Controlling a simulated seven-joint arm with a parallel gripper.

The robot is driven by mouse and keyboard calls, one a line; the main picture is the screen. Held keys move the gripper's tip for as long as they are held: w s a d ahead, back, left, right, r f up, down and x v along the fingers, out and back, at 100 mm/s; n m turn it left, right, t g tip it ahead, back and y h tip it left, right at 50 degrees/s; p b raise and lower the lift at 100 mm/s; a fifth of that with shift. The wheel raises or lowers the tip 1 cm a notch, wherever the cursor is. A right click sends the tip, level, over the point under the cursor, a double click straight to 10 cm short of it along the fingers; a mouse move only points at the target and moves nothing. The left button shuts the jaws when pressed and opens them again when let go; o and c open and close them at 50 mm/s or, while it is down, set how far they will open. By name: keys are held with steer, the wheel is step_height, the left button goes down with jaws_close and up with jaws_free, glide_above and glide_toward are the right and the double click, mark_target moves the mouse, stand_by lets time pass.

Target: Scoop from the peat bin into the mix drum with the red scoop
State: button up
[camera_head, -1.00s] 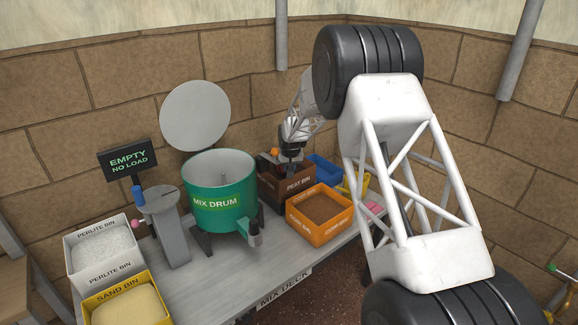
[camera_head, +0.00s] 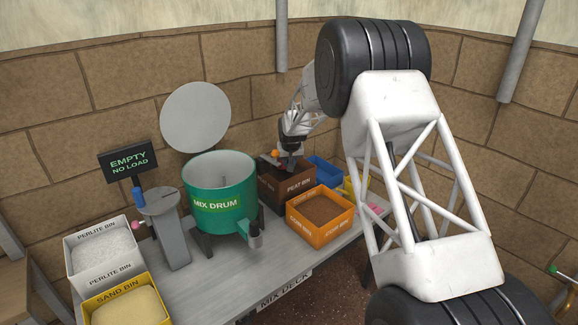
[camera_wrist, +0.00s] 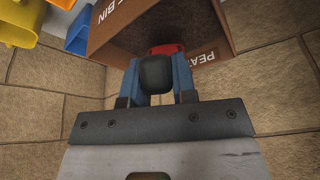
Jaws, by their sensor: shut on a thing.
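The brown peat bin (camera_head: 299,188) stands at the back of the deck, right of the green mix drum (camera_head: 213,204). The drum is open at the top. My gripper (camera_head: 289,163) is over the peat bin's opening. In the wrist view, the blue fingers of my gripper (camera_wrist: 157,78) are shut on a dark handle. The red scoop (camera_wrist: 166,48) shows just beyond it, at the mouth of the peat bin (camera_wrist: 212,40). Most of the scoop is hidden behind the handle and fingers, so I cannot tell whether it holds peat.
An orange coir bin (camera_head: 319,235) stands in front of the peat bin. A blue container (camera_head: 325,171) is to its right. The perlite bin (camera_head: 101,266) and yellow sand bin (camera_head: 103,309) are at left. A sign (camera_head: 128,160) reads "EMPTY NO LOAD". A round lid (camera_head: 196,117) stands behind the drum.

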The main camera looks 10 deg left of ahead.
steer(key=shift+s+r, duration=0.15)
steer(key=shift+r, duration=2.25)
steer(key=shift+s+d+f+t+y, duration=0.25)
steer(key=shift+s+t, duration=0.35)
steer(key=shift+t, duration=0.15)
steer(key=shift+s+d+f+t+y, duration=0.2)
steer(key=shift+s+t, duration=0.4)
steer(key=shift+t, duration=0.2)
steer(key=shift+s+d+f+t+y, duration=0.15)
steer(key=shift+s+t+y, duration=0.1)
steer(key=shift+s+t, duration=0.45)
steer(key=shift+w, duration=0.1)
